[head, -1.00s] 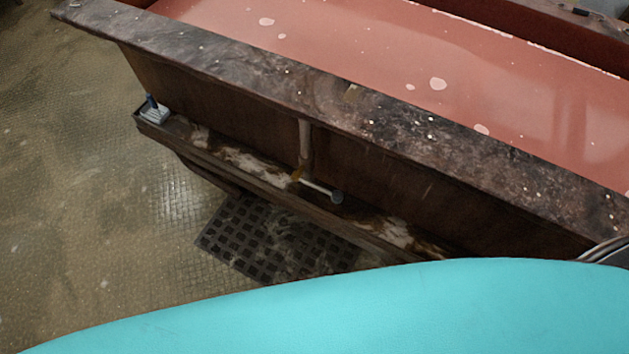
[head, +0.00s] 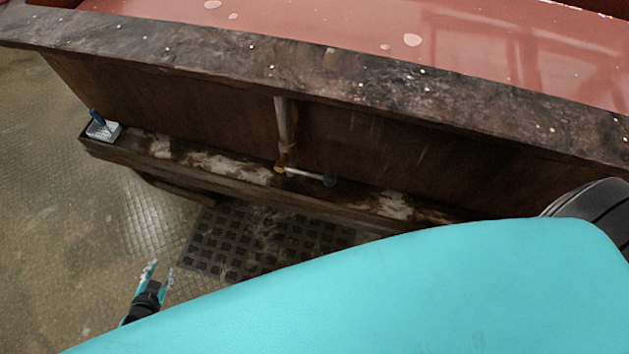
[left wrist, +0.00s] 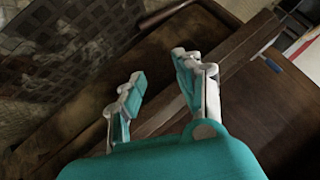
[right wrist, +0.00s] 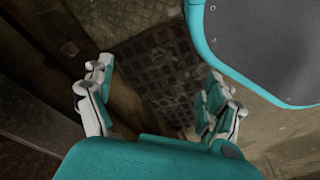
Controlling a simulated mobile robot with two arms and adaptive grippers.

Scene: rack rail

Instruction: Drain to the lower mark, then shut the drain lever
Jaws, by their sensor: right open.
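A trough of dull red liquid (head: 480,40) fills the top of the head view, with pale patches on its surface. On its dark front wall a pipe (head: 284,125) runs down to the drain lever (head: 305,174), a pale bar lying nearly level with a grey knob at its right end. No clear level mark can be made out. My left gripper (head: 160,272) is open and empty at lower left, apart from the lever; its open fingers also show in the left wrist view (left wrist: 160,72). My right gripper (right wrist: 158,78) is open and empty in the right wrist view, with floor beyond it.
A wooden ledge (head: 205,178) runs below the trough wall. A white holder (head: 104,130) with a blue-handled thing stands at its left end. A dark grate (head: 215,245) lies on the floor below. My own teal arm part covers the lower right. Floor at left is clear.

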